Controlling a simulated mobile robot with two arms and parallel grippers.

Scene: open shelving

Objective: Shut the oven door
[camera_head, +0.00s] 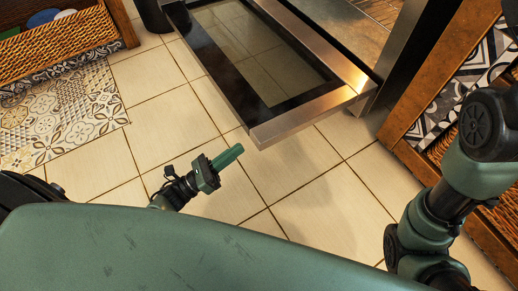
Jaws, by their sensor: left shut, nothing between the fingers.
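The oven door (300,50) is swung down and open, with a glass pane framed in black and a steel edge. The oven body (400,45) stands at the upper right behind it, and its interior shows only in part. My left gripper (229,157) is shut and empty, low over the floor tiles, just left of the door's near corner and apart from it in the picture. My right arm comes in at the right edge; its gripper is out of view.
A woven basket (55,52) stands at the upper left beside a patterned rug (70,115). A wooden cabinet with baskets (425,115) stands right of the oven. Tiled floor (160,95) lies clear between the rug and the door.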

